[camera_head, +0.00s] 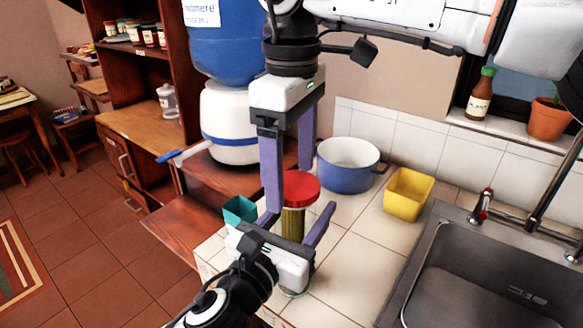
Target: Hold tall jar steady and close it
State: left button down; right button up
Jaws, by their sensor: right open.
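The tall jar (293,225) stands upright on the tiled counter and has yellow-green contents. Its red lid (302,190) is at the jar's top; I cannot tell whether it is fully seated. My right gripper (290,187) comes down from above and is open, its purple fingers pointing down around the lid area. One finger hides the lid's left part. My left gripper (306,206) reaches in from the lower left, its fingers spread on either side of the jar with a visible gap on the right. Its body hides the lower jar.
A teal container (239,211) stands just left of the jar. A blue-and-white pot (347,180) and a yellow bowl (408,193) stand behind and right. The metal sink (425,270) is at the right. A large white-and-blue dispenser (229,110) stands behind left. Tiles right of the jar are clear.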

jog(key=shift+r, duration=2.25)
jog(key=shift+c, duration=0.4)
